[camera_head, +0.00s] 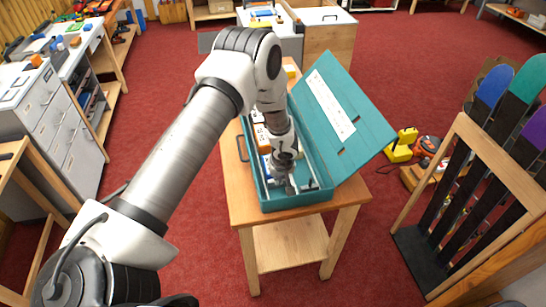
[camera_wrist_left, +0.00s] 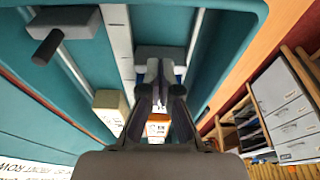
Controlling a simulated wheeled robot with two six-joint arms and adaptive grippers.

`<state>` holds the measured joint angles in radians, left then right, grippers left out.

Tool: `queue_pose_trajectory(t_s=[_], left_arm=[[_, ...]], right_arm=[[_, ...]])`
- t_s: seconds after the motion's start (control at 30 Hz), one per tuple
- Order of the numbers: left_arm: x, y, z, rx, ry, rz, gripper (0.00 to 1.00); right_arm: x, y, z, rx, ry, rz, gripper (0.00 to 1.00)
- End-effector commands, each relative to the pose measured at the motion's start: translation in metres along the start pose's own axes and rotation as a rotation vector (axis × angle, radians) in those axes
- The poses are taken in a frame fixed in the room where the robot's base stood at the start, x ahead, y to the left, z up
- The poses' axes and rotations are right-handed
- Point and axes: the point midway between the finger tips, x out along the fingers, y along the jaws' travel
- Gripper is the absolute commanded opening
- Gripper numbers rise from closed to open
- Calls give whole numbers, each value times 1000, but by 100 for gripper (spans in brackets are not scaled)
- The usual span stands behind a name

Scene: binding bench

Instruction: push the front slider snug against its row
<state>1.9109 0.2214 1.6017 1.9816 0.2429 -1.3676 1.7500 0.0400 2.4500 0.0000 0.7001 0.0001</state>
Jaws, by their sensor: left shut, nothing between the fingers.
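A teal box (camera_head: 287,202) with its lid open stands on a wooden table. My left gripper (camera_head: 289,188) reaches down into its near end. The left wrist view shows the shut, empty fingers (camera_wrist_left: 160,88) in front of a grey block (camera_wrist_left: 158,54), which looks like a slider. I cannot tell if they touch it. A second grey block (camera_wrist_left: 75,20) with a dark peg sits farther left there. An orange and white block (camera_wrist_left: 158,127) and a beige block (camera_wrist_left: 109,103) lie beyond. Which block is the front slider is unclear. My right gripper is out of view.
The raised lid (camera_head: 345,115), with a white label, leans out to the right of the box. White rails (camera_wrist_left: 118,45) run along the box floor. A wooden rack (camera_head: 465,190) stands at the right, and drawers (camera_head: 50,115) stand at the left.

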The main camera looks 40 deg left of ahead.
Motion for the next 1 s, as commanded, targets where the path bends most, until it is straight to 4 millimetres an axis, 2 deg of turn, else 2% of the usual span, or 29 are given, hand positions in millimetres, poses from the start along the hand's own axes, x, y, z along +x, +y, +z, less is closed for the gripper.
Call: queue_pose_trajectory(t_s=[0.73, 0.8, 1.0], left_arm=[[5, -1, -31, -1, 0, 0, 0], [12, -1, -34, -2, 2, 0, 0], [14, -1, -43, -1, 4, -2, 0]], right_arm=[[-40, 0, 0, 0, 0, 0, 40], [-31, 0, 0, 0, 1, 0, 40], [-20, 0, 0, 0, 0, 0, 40]])
